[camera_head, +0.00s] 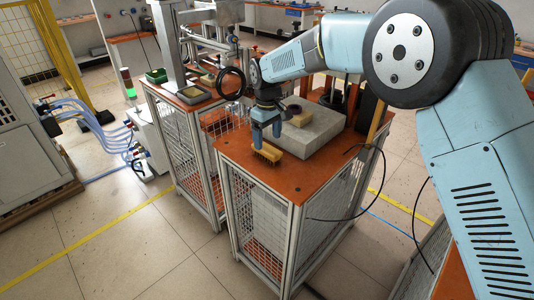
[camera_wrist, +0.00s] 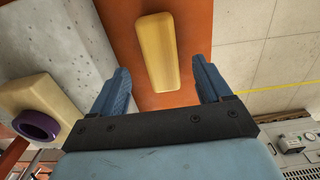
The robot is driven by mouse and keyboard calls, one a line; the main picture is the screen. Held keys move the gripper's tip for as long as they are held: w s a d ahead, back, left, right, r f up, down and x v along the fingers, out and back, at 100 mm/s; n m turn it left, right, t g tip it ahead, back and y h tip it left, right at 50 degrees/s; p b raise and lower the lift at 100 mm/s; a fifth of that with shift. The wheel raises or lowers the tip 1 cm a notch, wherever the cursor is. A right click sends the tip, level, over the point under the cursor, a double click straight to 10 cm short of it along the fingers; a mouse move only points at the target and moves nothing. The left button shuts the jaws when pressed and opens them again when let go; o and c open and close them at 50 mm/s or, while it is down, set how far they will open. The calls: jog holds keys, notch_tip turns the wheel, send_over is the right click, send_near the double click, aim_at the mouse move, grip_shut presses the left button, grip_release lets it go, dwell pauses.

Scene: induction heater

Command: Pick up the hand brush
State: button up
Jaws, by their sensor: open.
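The hand brush (camera_head: 267,153) has a yellow-tan back and lies on the orange tabletop near its front edge. In the wrist view its smooth back (camera_wrist: 157,52) shows from above, long side running up the picture. My gripper (camera_head: 265,134) points down just above the brush in the head view. In the wrist view my gripper (camera_wrist: 161,80) has its two blue fingers spread wide, with the lower end of the brush between and beyond them. Nothing is held. The bristles are hidden in the wrist view.
A grey slab (camera_head: 325,134) stands behind the brush on the orange table (camera_head: 240,143). A tan block with a purple ring (camera_wrist: 37,124) sits on the slab. A second caged table (camera_head: 158,90) stands to the left. A black cable hangs at the right.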

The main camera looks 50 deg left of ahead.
aim_at(267, 147)
jog(key=shift+s+a+f, duration=0.1)
jog(key=shift+a+f, duration=0.05)
jog(key=shift+f, duration=2.65)
jog(key=c, duration=1.2)
jog(key=shift+r, duration=0.65)
jog(key=shift+s+d+r, duration=1.15)
jog(key=shift+d+r, duration=0.8)
jog(key=shift+d, duration=0.1)
jog(key=shift+s+d+r, duration=1.2)
jog(key=shift+d+r, duration=0.8)
jog(key=shift+s+d+r, duration=1.15)
jog(key=shift+d+r, duration=0.8)
jog(key=shift+d, duration=0.1)
